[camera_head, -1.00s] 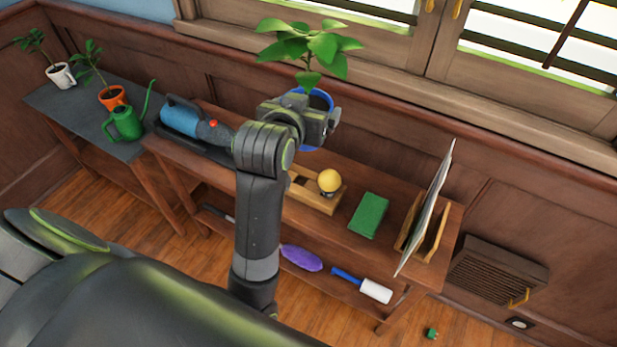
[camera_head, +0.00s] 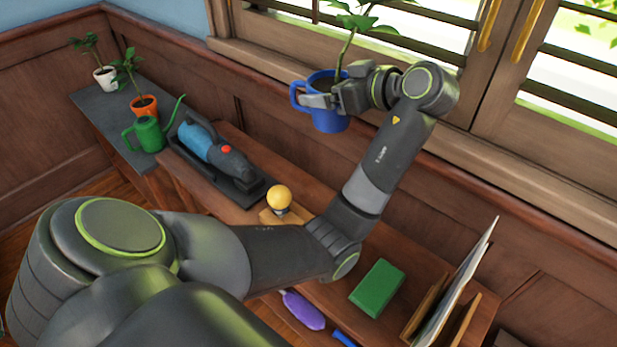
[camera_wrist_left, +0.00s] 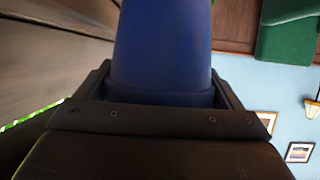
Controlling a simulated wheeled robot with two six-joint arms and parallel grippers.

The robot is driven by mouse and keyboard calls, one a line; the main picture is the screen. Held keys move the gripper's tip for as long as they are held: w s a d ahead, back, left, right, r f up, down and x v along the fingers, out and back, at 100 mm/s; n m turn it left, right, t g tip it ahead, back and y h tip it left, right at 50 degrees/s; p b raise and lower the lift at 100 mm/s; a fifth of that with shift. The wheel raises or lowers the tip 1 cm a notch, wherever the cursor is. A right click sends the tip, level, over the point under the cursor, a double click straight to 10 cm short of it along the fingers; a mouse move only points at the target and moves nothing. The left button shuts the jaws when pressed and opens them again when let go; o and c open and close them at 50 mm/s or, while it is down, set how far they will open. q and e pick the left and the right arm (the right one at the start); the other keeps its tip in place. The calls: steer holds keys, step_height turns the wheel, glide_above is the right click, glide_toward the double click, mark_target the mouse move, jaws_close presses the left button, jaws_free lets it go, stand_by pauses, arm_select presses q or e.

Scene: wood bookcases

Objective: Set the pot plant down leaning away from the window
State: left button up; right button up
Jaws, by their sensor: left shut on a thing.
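The pot plant is a blue mug-like pot (camera_head: 330,119) with a handle on its left and a green leafy plant (camera_head: 345,45). In the head view its stem slants up to the right, in front of the window (camera_head: 400,45); its top is cut off by the picture edge. My left gripper (camera_head: 333,98) is shut on the pot and holds it up in the air, above the wooden bookcase. The blue pot also fills the middle of the left wrist view (camera_wrist_left: 162,50), between the jaws. My right gripper does not show.
The bookcase top holds a blue tool (camera_head: 208,147) on a dark tray, a yellow ball (camera_head: 279,197), a green book (camera_head: 377,288) and a rack with a thin panel (camera_head: 458,285). A green watering can (camera_head: 148,134), an orange pot (camera_head: 143,106) and a white pot (camera_head: 105,77) stand left.

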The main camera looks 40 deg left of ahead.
mark_target(330, 116)
arm_select(q)
step_height(330, 116, down, 6)
steer(key=shift+s+r, duration=0.1)
steer(key=shift+s, duration=0.05)
step_height(330, 116, down, 22)
steer(key=shift+r+b, duration=0.2)
steer(key=shift+b, duration=0.45)
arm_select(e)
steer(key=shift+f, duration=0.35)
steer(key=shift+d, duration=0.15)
arm_select(q)
steer(key=shift+f, duration=0.15)
steer(key=o, duration=1.2)
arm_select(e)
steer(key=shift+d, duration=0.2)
